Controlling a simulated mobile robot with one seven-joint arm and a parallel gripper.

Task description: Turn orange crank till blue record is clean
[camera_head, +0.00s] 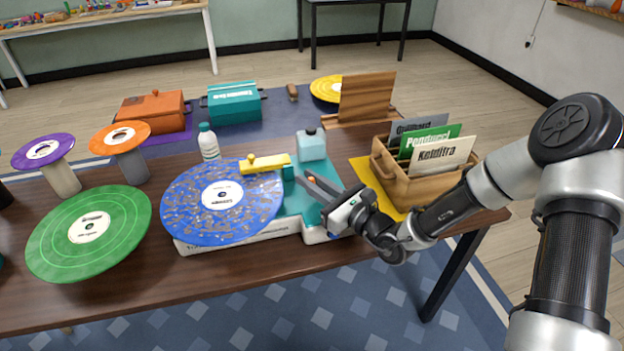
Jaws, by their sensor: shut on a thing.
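The blue record (222,212) lies flat on the record cleaner, a white and teal machine (291,207) at the table's front middle. Many grey-brown smudges cover its blue surface around the white label. A yellow arm (265,163) reaches over the record's far right edge. My gripper (309,184) comes in from the right, with its dark fingers over the machine's teal right part. The fingers are closed on a small part there, at the orange crank's place. The crank itself is mostly hidden by the fingers, and its turn angle cannot be seen.
A pale blue bottle (311,144) stands close behind my fingers, and a white bottle (208,143) stands behind the record. A wooden crate (410,185) with sleeves is right of my gripper. A green record (90,232) lies at left. Orange and teal boxes stand farther back.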

